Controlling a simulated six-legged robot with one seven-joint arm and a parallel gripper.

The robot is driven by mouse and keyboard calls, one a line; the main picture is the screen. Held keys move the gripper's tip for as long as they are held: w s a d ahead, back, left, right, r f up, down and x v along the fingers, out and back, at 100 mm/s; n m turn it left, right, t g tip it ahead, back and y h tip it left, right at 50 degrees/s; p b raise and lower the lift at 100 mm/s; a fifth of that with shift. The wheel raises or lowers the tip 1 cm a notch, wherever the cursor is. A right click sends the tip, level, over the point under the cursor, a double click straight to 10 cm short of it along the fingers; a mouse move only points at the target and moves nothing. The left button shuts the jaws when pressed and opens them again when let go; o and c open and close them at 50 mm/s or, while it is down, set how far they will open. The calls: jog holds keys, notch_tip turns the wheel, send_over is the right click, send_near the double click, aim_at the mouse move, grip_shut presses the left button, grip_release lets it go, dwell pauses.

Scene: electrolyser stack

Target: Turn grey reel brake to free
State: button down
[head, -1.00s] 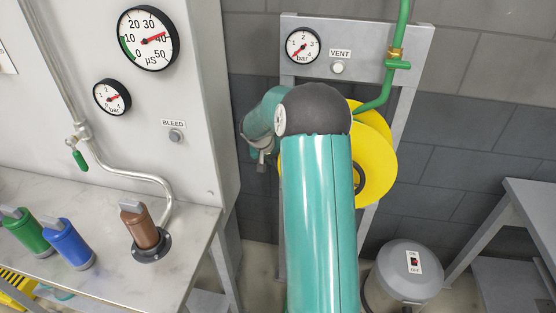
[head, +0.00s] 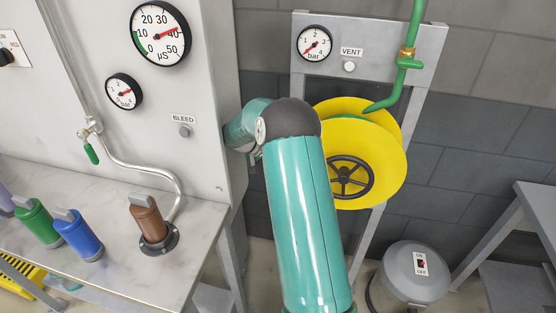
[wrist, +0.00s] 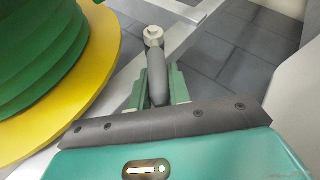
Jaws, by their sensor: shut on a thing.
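The grey reel brake (wrist: 157,72) is a short lever in the wrist view, with a pale round knob or pivot at its far end. My gripper (wrist: 160,92) is shut on the lever, with a green finger on each side of it. The yellow reel (head: 388,158) with its dark spoked hub shows in the head view, right of my arm. In the wrist view its yellow rim (wrist: 101,62) and green wound hose (wrist: 40,45) lie left of the lever. My arm hides the brake and gripper in the head view.
A grey frame (head: 430,58) carries a bar gauge, the VENT button and a green pipe. The grey cabinet and its bench (head: 105,205) with colored handles stand left. A round grey-lidded drum (head: 405,275) stands on the floor below the reel.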

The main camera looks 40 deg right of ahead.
jog(key=c, duration=1.6)
grip_release()
jog(key=shift+d, duration=0.1)
